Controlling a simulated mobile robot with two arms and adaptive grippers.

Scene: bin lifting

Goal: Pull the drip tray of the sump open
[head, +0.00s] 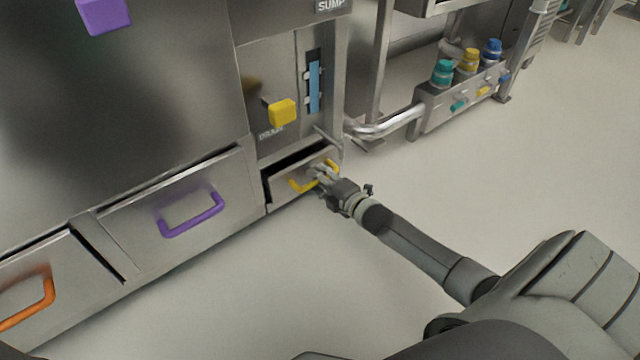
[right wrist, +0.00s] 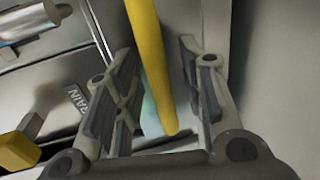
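The sump's drip tray (head: 281,191) is a low steel drawer at the foot of the sump cabinet (head: 273,65). A dark gap shows above its front, so it stands at least slightly out. Its yellow bar handle (head: 297,186) is partly hidden by my right gripper (head: 320,173) in the head view. In the right wrist view the yellow handle (right wrist: 150,60) runs between the two fingers of my right gripper (right wrist: 160,100). Gaps show on both sides of the bar, so the fingers are open around it. My left gripper is not in view.
Drawers with a purple handle (head: 192,216) and an orange handle (head: 28,307) lie to the left. A yellow knob (head: 282,112) and a blue gauge strip (head: 314,87) are above the tray. A pipe (head: 385,127) runs right of it. The floor (head: 480,190) in front is clear.

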